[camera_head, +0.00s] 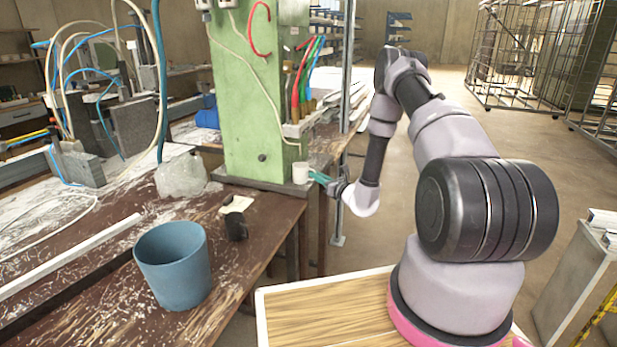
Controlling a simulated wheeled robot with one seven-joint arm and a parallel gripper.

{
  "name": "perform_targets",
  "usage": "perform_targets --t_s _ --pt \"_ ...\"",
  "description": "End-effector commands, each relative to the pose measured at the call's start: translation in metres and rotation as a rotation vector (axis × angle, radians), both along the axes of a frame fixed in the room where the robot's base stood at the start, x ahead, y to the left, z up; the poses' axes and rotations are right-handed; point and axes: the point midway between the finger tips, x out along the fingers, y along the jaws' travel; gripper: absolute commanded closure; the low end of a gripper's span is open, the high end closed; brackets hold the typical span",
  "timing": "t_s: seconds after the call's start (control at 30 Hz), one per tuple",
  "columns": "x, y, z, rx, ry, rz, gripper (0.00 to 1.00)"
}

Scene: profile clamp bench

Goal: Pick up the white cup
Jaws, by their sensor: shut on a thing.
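The white cup (300,173) is small and stands upright in the picture, near the right edge of the workbench, just in front of the green machine's base. My gripper (312,175) reaches in from the right with teal fingers and is shut on the cup's right side. The fingertips are small here and partly hidden by the cup. I cannot tell whether the cup touches the surface below it.
The green machine column (245,95) rises right behind the cup, with hoses above. A blue bucket (173,265), a dark mug-like object (236,227) and a clear plastic bag (181,176) are on the brown workbench (262,235). Open floor lies to the right.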

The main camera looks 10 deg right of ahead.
Motion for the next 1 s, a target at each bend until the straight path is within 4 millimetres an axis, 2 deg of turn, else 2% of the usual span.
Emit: perform_targets --t_s 0.37,0.67,1.0 --pt "0.001 0.000 0.011 0.000 -0.001 0.000 1.00" --pt "0.000 0.000 0.037 -0.001 -0.003 0.000 1.00" --pt "-0.039 -0.019 0.034 0.001 0.003 -0.002 1.00"
